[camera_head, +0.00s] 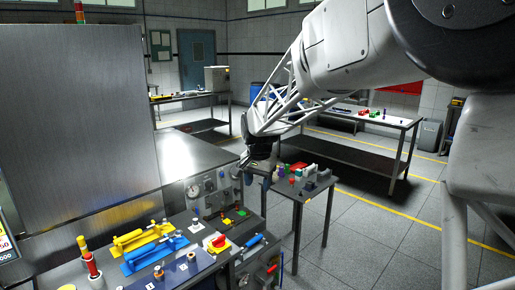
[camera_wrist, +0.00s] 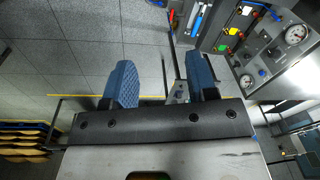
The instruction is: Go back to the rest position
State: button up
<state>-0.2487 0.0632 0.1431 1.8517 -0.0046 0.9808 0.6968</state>
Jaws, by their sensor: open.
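My gripper (camera_head: 257,172) hangs at the end of my arm near the middle of the head view, beside the gauge panel and the near edge of a small side table. In the wrist view my gripper (camera_wrist: 160,78) shows two blue textured fingers spread wide apart with nothing between them. Grey tiled floor and a thin table leg show beyond the fingers. The rest position itself is not marked in either view.
A gauge panel (camera_head: 209,186) and a control bench with yellow (camera_head: 141,236) and blue (camera_head: 155,254) handles stand left of my gripper. A small table (camera_head: 310,194) holds coloured parts just right of it. A long workbench (camera_head: 345,157) stands behind; floor at right is open.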

jog(key=s+d+r+n, duration=0.1)
jog(key=s+d+r, duration=0.1)
jog(key=s+d, duration=0.6)
jog(key=s+d+r+n, duration=0.15)
jog(key=s+d, duration=0.25)
jog(key=s, duration=0.8)
jog(key=s+d+f+n, duration=0.1)
jog(key=s+d+f, duration=0.1)
jog(key=s, duration=0.8)
jog(key=s+d+f+n+t, duration=0.1)
jog(key=s+d+f, duration=0.2)
jog(key=s, duration=0.8)
jog(key=shift+s+d+f, duration=0.15)
jog(key=shift+s+d, duration=0.05)
jog(key=shift+d, duration=0.45)
jog(key=shift+n, duration=0.25)
